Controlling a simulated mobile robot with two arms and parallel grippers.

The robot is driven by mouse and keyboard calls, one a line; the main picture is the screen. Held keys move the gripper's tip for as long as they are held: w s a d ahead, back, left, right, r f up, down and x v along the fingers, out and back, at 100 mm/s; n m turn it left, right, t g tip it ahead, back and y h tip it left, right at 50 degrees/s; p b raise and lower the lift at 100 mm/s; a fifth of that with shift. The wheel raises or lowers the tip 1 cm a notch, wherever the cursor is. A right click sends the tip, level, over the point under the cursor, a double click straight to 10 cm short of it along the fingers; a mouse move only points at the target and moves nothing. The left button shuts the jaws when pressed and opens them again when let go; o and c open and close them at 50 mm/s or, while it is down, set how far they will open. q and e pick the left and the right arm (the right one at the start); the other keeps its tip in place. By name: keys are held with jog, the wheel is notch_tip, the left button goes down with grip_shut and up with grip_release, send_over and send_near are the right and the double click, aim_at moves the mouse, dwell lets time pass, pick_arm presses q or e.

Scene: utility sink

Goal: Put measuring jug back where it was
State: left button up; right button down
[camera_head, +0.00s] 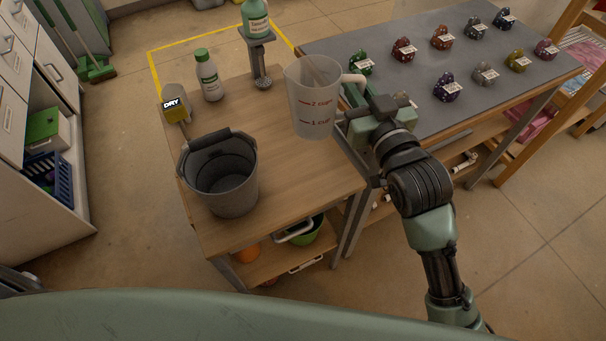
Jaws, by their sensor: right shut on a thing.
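The measuring jug (313,108) is clear, with red "2 cup" and "1 cup" marks and a pale pink handle on its right side. My right gripper (358,92) is shut on the handle and holds the jug roughly upright over the right part of the wooden table (283,166). From this angle I cannot tell how far the jug is above the tabletop. Something thin and pale shows inside it. My left gripper is not in view.
A grey bucket (222,185) stands at the table's front left. A white bottle (208,78), a scoop labelled DRY (174,104) and a stand with a green bottle (256,20) are behind. The grey-topped table (420,72) holds several tagged coloured items. The wooden table's middle is clear.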

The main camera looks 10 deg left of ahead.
jog(key=shift+n+y, duration=0.3)
jog(key=shift+y, duration=0.1)
jog(key=shift+w+a+f+b, duration=0.25)
jog(key=shift+a+f, duration=0.1)
jog(key=shift+f, duration=2.8)
jog(key=shift+w+a+f+b, duration=0.15)
jog(key=shift+w+a+f, duration=0.2)
jog(key=shift+f, duration=2.75)
jog(key=shift+w+a+f+b, duration=0.2)
jog(key=shift+a+f, duration=0.2)
jog(key=shift+f, duration=2.75)
jog(key=shift+f, duration=0.15)
jog(key=c, duration=1.5)
grip_release()
jog(key=shift+o, duration=0.2)
jog(key=shift+r, duration=0.25)
jog(key=v, duration=1.2)
jog(key=shift+b, duration=0.4)
